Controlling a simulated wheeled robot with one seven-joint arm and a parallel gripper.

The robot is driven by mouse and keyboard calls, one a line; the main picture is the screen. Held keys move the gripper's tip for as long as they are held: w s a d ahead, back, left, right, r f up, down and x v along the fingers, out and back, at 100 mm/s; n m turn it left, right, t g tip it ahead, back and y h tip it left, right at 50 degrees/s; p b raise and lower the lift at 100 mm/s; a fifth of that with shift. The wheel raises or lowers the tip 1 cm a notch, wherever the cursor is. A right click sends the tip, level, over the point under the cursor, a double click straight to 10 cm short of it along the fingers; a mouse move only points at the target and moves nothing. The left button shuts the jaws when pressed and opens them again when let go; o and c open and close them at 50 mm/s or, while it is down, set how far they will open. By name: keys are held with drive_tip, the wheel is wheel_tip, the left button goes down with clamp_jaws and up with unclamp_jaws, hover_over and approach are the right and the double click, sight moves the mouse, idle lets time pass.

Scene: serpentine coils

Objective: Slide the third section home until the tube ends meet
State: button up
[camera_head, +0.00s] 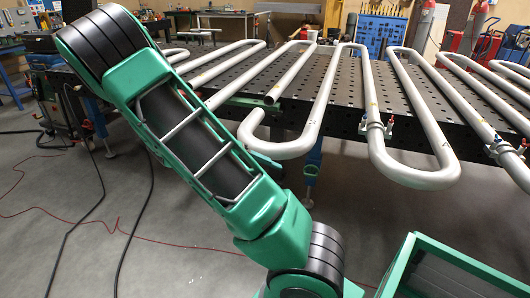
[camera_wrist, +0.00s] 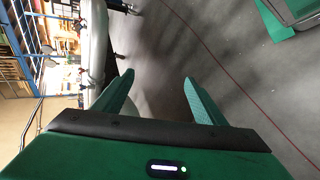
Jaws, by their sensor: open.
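Pale serpentine tube sections lie on a dark perforated table in the head view. The left section (camera_head: 224,93) has an open, dark tube end near the table's front edge. The section to its right (camera_head: 318,105) has a U-bend hanging past the edge, its short upturned end close to that open end but apart from it. I cannot tell which is the third. My gripper (camera_wrist: 158,82) shows only in the wrist view: two green fingers are spread with bare floor between them. A pale tube bend (camera_wrist: 97,45) shows left of them.
The perforated table (camera_head: 345,122) has blue legs. A green-framed box (camera_head: 455,262) stands at lower right. A red cable (camera_head: 180,243) and black cables cross the grey floor, which is otherwise open in front.

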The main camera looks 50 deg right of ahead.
sight(268, 151)
drive_tip(key=w+a+r+n+h, duration=0.1)
drive_tip(key=w+r+h, duration=0.1)
drive_tip(key=w+h, duration=0.75)
drive_tip(key=shift+t+y, duration=0.25)
drive_tip(key=shift+t, duration=0.15)
drive_tip(key=x, duration=1)
drive_tip(key=shift+w+d+f, duration=0.1)
drive_tip(key=shift+w, duration=0.05)
